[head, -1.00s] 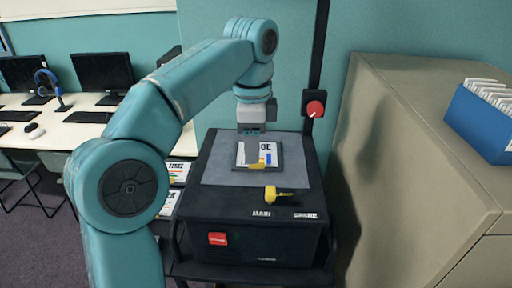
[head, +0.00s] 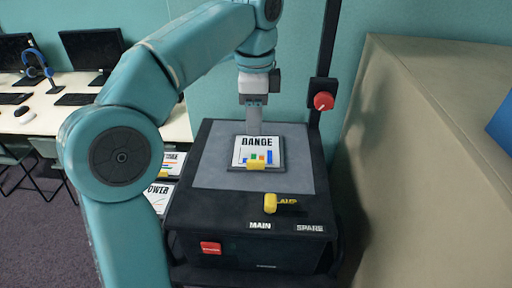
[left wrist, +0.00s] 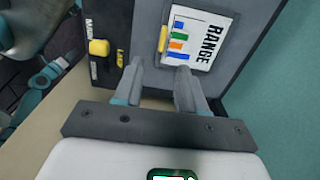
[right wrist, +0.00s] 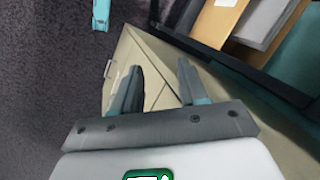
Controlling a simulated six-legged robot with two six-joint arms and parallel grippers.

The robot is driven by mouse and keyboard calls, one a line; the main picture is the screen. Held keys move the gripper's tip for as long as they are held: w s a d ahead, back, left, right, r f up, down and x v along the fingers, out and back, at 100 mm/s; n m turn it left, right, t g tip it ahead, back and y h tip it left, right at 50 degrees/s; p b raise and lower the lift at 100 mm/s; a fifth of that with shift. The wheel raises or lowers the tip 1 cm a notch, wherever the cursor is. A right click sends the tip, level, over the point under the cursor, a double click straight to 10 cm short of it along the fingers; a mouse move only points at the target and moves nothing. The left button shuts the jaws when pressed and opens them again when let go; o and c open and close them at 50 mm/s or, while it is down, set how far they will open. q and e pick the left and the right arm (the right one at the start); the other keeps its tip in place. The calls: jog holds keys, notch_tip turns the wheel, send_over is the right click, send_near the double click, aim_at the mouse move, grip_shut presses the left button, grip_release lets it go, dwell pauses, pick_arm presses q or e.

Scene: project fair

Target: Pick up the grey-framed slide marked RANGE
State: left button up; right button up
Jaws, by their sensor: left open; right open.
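The grey-framed slide marked RANGE (head: 258,152) lies flat on the grey top plate (head: 210,172) of a black projector (head: 190,222). It has a coloured bar chart and a yellow tab at its near edge. My left gripper (head: 254,130) points down at the slide's far edge in the head view, hiding a bit of the title. In the left wrist view, the slide (left wrist: 200,38) is beyond the open, empty fingers (left wrist: 159,68), nearest the right finger. Contact cannot be told. My right gripper (right wrist: 159,68) is open and empty, beside a beige cabinet.
A yellow lamp knob (head: 271,203) and a red switch (head: 210,248) are on the projector's front. A post with a red knob (head: 323,101) rises behind right. Other slides (head: 157,195) lie at its left. A tall beige cabinet (head: 420,150) stands right.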

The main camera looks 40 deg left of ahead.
pick_arm(q)
jog(key=b, duration=0.2)
send_over(255, 161)
notch_tip(255, 161, down, 6)
jog(key=shift+s+d, duration=0.1)
jog(key=shift+f, duration=0.75)
notch_tip(255, 161, down, 4)
jog(key=shift+f, duration=0.45)
jog(key=shift+w, duration=0.3)
jog(key=shift+s, duration=0.1)
grip_shut()
